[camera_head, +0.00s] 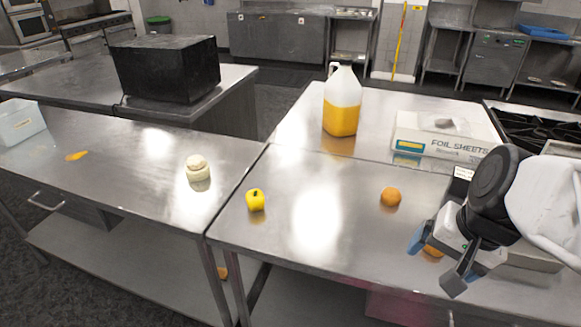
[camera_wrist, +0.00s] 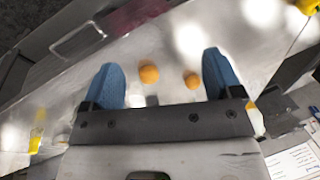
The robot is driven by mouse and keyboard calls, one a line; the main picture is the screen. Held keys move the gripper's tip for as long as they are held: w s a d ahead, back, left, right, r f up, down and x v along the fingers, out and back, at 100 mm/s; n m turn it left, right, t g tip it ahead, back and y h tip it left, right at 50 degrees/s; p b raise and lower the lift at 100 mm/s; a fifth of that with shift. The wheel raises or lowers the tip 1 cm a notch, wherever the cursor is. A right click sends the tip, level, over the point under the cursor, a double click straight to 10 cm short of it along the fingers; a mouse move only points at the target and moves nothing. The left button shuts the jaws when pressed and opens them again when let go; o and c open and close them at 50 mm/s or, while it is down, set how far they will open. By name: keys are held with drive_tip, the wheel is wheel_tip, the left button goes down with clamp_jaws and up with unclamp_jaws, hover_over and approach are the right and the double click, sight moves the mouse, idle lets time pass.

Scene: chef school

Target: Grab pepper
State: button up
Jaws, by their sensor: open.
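A yellow pepper (camera_head: 255,200) with a dark stem stands upright on the near steel table, close to its left edge. My gripper (camera_head: 436,262) is at the right of the head view, far to the right of the pepper. Its blue-padded fingers are apart, with nothing held between them. In the wrist view my gripper (camera_wrist: 160,68) is open above the table. A yellow thing cut off at the top right corner of the wrist view (camera_wrist: 308,6) may be the pepper.
An orange fruit (camera_head: 390,197) lies between pepper and gripper; another (camera_head: 432,251) is partly hidden behind the fingers. A jug (camera_head: 342,102) and a foil box (camera_head: 445,135) stand behind. A pale stacked item (camera_head: 198,170) is on the left table. Table around the pepper is clear.

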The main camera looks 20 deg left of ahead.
drive_tip(key=w+a+f+m+g+y, duration=0.1)
drive_tip(key=w+a+f+m+y, duration=0.2)
drive_tip(key=a, duration=0.4)
drive_tip(key=w+a+f+m+y, duration=0.1)
drive_tip(key=w+a+m+y, duration=0.15)
drive_tip(key=w+a, duration=0.4)
drive_tip(key=w+a+f+m+g+y, duration=0.1)
drive_tip(key=w+a+f+m+y, duration=0.15)
drive_tip(key=a, duration=0.65)
drive_tip(key=m+t+y, duration=0.2)
drive_tip(key=m+y, duration=0.1)
drive_tip(key=m, duration=0.6)
approach(262, 197)
drive_tip(key=x, duration=0.4)
drive_tip(key=shift+a, duration=0.3)
drive_tip(key=shift+a+f, duration=0.1)
drive_tip(key=shift+f, duration=0.05)
drive_tip(key=shift+x, duration=1.15)
drive_tip(key=shift+x, duration=2.6)
drive_tip(key=c, duration=1)
